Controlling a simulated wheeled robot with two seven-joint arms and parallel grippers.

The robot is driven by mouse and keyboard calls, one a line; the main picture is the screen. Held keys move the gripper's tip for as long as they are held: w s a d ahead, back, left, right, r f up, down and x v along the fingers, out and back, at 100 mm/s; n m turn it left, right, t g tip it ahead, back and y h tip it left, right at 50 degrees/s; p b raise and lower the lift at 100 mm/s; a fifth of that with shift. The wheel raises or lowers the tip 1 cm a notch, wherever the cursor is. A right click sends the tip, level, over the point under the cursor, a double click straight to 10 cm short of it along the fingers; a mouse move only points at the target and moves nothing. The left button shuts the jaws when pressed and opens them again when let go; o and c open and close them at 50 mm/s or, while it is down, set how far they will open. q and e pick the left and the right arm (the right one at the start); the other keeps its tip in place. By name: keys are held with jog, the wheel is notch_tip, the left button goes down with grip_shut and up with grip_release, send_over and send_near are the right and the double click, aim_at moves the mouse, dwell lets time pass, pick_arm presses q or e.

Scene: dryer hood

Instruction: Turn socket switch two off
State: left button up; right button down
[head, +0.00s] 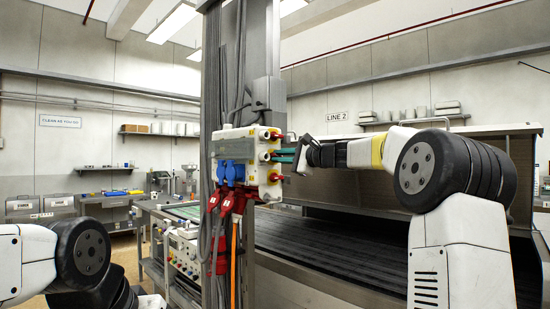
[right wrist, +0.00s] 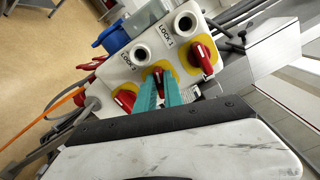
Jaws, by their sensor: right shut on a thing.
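A light grey socket box (head: 236,146) is mounted on the column, with red rotary switches on yellow plates along its right side. In the right wrist view the box (right wrist: 120,72) shows a row of three red switches. The middle switch (right wrist: 158,74) is between the teal fingers of my right gripper (right wrist: 161,92), which is shut on it. One switch (right wrist: 203,57) is to its upper right and another (right wrist: 125,98) to its lower left. In the head view my right gripper (head: 284,155) reaches the box from the right. The fingers partly hide the middle switch. My left gripper is out of view.
Blue sockets (head: 230,171) and red plugs (head: 226,203) with hanging cables are on the box's front. Two round locks, marked LOCK 1 and LOCK 2, sit beside the switches. A dryer hood (head: 350,190) stands behind my right arm. A control cart (head: 183,250) is left of the column.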

jog(key=shift+f+n, duration=0.15)
jog(key=shift+n, duration=1.75)
jog(key=c, duration=1.5)
grip_release()
jog(key=shift+o, duration=0.2)
jog(key=v, duration=0.8)
